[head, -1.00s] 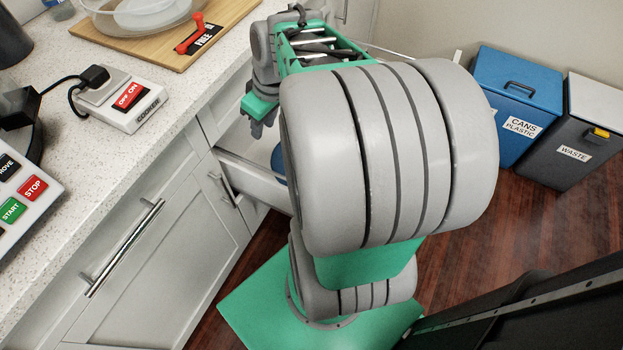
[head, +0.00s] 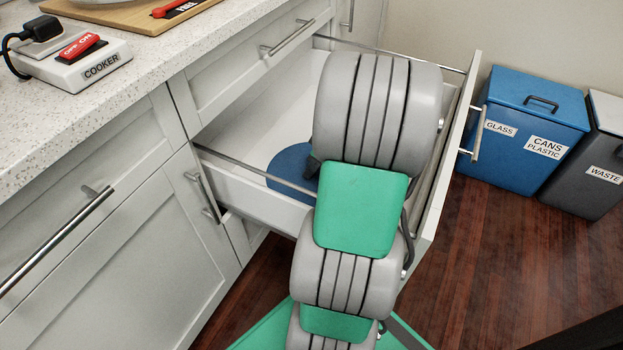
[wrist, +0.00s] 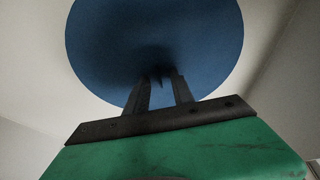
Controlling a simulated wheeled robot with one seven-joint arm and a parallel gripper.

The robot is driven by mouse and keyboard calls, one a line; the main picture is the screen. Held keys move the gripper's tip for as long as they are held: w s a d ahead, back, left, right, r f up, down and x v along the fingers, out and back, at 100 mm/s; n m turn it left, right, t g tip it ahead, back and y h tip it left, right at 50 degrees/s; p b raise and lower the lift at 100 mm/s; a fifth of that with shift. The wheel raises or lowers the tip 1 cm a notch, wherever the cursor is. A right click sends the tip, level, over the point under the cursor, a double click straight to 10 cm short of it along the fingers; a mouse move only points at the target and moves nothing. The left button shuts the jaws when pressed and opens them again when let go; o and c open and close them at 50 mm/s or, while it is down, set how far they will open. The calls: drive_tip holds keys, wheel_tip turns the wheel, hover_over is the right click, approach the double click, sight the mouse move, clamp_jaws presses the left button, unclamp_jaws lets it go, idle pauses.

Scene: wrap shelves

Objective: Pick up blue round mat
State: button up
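The blue round mat (head: 287,163) lies flat in an open white drawer (head: 240,135); its right part is hidden behind my arm in the head view. In the wrist view the mat (wrist: 105,50) fills the upper middle. My gripper (wrist: 158,80) is over the mat, with its two dark fingers apart and nothing seen between them but mat and shadow. The fingertips are close to the mat; I cannot tell if they touch it. In the head view only a dark bit of the gripper shows beside my arm.
The drawer's front panel (head: 448,150) stands out to the right of my arm, with metal rails along its sides. A worktop with a cooker switch (head: 75,62) is at left. A blue recycling bin (head: 525,110) and a grey waste bin (head: 590,165) stand at right.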

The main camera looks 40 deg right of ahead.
clamp_jaws()
drive_tip(key=shift+r, duration=0.1)
idle(1.3)
